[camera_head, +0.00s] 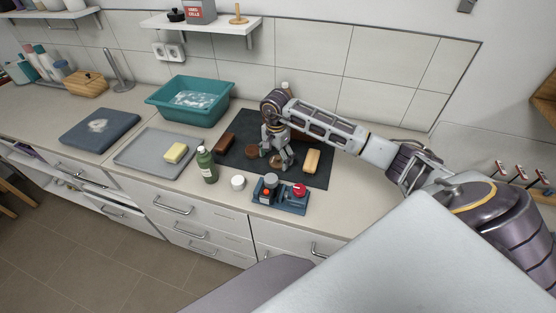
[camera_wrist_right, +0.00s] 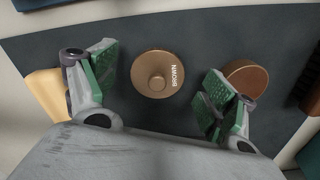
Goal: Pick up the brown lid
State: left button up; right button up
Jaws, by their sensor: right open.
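The brown lid (camera_wrist_right: 156,74) is a round copper-brown disc with a knob and the word BROWN. It lies on the dark mat (camera_wrist_right: 120,30), between the spread fingers of my right gripper (camera_wrist_right: 158,92) in the wrist view. In the head view the right gripper (camera_head: 279,163) is low over the mat, with its fingers partly hiding the lid (camera_head: 275,162). The right gripper is open and empty; I cannot tell if a finger touches the lid. A round brown tin (camera_wrist_right: 247,78) stands beside one finger. My left gripper is not in view.
A tan block (camera_head: 312,161) and a dark brown brush (camera_head: 225,142) lie on the mat. A teal basin (camera_head: 180,98) stands back left.

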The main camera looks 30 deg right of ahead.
jog(key=shift+f, duration=0.8)
jog(key=c, duration=0.8)
